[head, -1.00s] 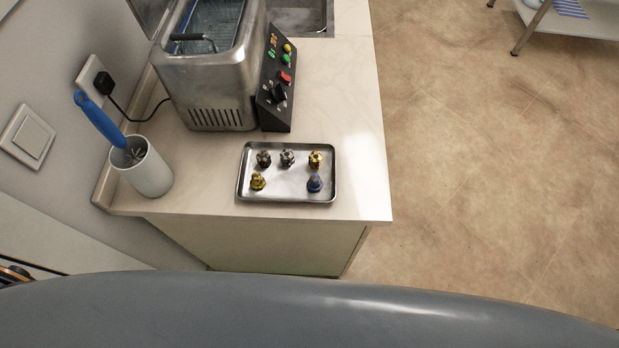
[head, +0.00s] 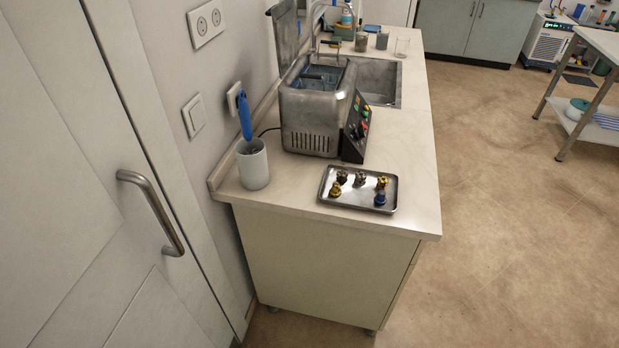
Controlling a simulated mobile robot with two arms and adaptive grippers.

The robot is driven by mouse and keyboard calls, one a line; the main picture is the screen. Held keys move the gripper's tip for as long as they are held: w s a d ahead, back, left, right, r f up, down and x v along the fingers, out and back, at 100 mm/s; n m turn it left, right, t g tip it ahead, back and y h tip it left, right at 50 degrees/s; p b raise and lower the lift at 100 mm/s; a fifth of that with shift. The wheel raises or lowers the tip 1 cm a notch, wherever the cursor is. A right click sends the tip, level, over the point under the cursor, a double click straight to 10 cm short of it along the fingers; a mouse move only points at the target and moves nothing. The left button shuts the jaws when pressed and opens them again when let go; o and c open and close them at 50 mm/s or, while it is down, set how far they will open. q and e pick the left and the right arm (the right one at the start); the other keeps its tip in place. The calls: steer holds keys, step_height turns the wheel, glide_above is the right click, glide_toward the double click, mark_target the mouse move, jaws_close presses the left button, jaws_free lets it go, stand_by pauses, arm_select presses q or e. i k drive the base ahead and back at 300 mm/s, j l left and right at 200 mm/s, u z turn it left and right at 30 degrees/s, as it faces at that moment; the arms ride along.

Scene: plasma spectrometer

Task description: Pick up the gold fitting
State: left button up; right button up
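A shallow metal tray (head: 358,204) lies near the front edge of the counter and holds several small fittings. Two of them look gold: one at the tray's front left (head: 335,189) and one at its back right (head: 382,182). Which one is the gold fitting I cannot tell. A dark fitting (head: 342,176) and a silver fitting (head: 360,178) stand in the back row, and a blue fitting (head: 380,198) at the front right. Neither of my grippers is in view.
A metal bath (head: 310,115) with a control panel stands behind the tray, and a sink (head: 378,80) beyond it. A white cup (head: 253,165) with a blue-handled brush (head: 245,118) stands left. A door handle (head: 150,212) juts out at left.

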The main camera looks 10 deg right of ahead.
mark_target(382, 184)
steer(key=i+l+u, duration=0.1)
steer(key=l+u, duration=1.55)
